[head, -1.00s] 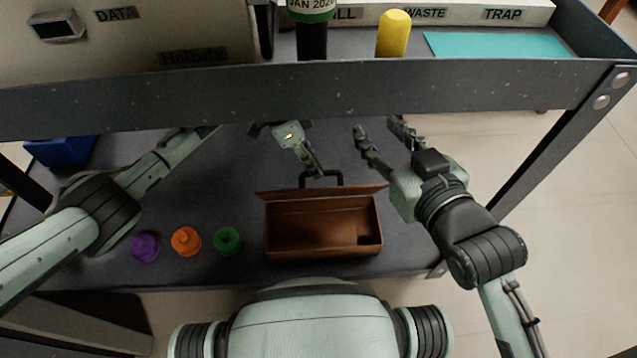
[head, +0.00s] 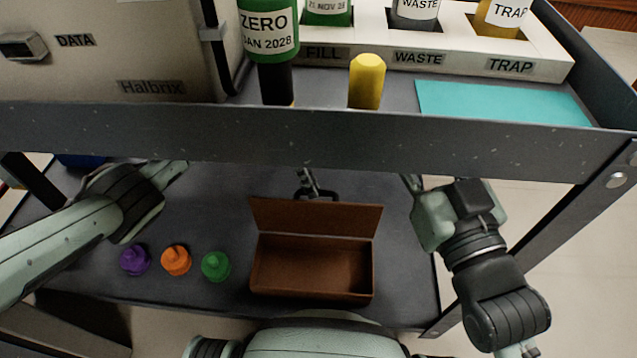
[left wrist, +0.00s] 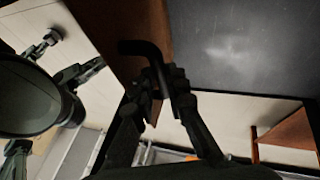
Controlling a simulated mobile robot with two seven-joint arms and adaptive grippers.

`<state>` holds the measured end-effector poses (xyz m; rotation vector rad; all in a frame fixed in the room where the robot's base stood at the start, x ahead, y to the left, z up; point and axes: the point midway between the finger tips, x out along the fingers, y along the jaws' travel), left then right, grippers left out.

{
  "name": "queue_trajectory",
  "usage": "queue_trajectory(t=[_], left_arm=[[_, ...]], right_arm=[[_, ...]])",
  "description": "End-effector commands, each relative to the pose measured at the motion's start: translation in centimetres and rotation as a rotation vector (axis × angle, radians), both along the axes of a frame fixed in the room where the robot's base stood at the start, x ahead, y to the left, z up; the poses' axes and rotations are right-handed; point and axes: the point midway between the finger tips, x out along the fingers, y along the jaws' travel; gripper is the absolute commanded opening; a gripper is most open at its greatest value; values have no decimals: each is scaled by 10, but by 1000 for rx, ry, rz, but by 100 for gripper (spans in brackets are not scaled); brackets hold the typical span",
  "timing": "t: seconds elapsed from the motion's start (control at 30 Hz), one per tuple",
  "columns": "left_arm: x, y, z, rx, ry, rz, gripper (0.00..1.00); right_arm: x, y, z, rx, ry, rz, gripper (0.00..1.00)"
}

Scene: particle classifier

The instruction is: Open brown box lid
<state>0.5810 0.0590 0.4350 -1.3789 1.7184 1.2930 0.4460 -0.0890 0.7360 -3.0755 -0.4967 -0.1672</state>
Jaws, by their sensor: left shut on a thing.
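The brown box (head: 312,270) stands on the lower shelf with its inside open to view and looks empty. Its lid (head: 315,218) stands raised along the back edge. My left gripper (head: 308,183) is behind the lid, partly hidden by the upper shelf's edge. It is shut on the black lid handle (head: 324,192). In the left wrist view the fingers (left wrist: 162,88) close around the handle (left wrist: 140,47), beside the brown lid (left wrist: 110,30). My right gripper (head: 412,183) is right of the box and apart from it; its fingers show spread in the left wrist view (left wrist: 72,58).
Purple (head: 135,260), orange (head: 176,261) and green (head: 216,267) caps stand left of the box. The upper shelf's front edge (head: 320,140) hangs over the rear of the workspace. A blue object (head: 82,161) lies at the back left. The shelf right of the box is bare.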

Motion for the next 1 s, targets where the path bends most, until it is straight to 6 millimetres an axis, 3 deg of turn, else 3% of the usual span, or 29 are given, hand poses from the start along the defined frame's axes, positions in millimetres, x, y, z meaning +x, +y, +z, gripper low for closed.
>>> queue_trajectory(t=[0.03, 0.53, 0.57, 0.7, 1.0], left_arm=[[-10, 2, -14, 12, 26, -5, 0], [-10, 5, -13, 12, 33, -5, 0], [-10, 5, -13, 12, 33, -5, 17], [-8, 4, -11, 8, 31, -4, 34], [-6, 4, -7, 5, 26, -3, 34]], right_arm=[[0, 0, -1, 2, -4, 1, 40], [-1, 1, 2, 6, -12, 2, 40], [-1, 1, 2, 6, -12, 2, 40], [0, 1, 2, 5, -12, 2, 40], [-1, 2, 1, 7, -7, 2, 40]])
